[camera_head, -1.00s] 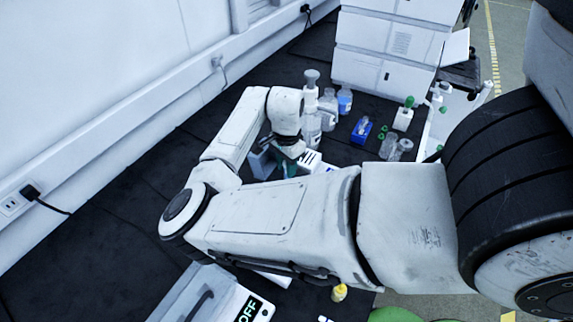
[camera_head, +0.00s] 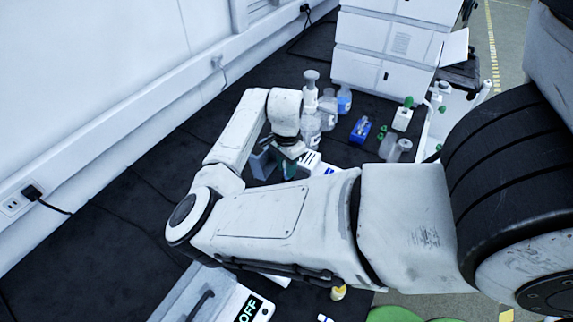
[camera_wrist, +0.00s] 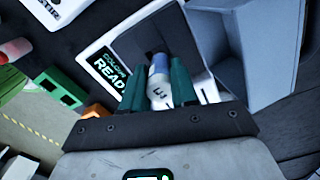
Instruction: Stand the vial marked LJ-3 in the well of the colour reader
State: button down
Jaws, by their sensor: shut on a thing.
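My gripper (camera_wrist: 168,88) has green fingers and is shut on a pale vial (camera_wrist: 158,75) with a bluish band. Dark characters on the vial are only partly readable, perhaps "LJ". The white colour reader (camera_wrist: 95,42), with a lit display, lies just beyond the fingertips in the wrist view. A dark recess (camera_wrist: 148,32) shows in its top, close to the vial; I cannot tell whether the vial's end is inside it. In the head view my gripper (camera_head: 289,168) is low beside the reader (camera_head: 311,160), and the vial is hidden.
A grey-blue open box or lid (camera_wrist: 268,45) stands right beside the reader. Bottles (camera_head: 327,104), a blue block (camera_head: 361,130) and clear jars (camera_head: 398,150) stand farther right on the dark bench. A device marked OFF (camera_head: 248,310) is at the front. Bare bench lies left.

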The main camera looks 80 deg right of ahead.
jog(key=shift+f, duration=0.15)
jog(key=shift+f+b, duration=0.75)
jog(key=shift+f, duration=0.35)
jog(key=shift+f, duration=0.2)
jog(key=shift+f+b, duration=0.3)
jog(key=shift+f, duration=0.2)
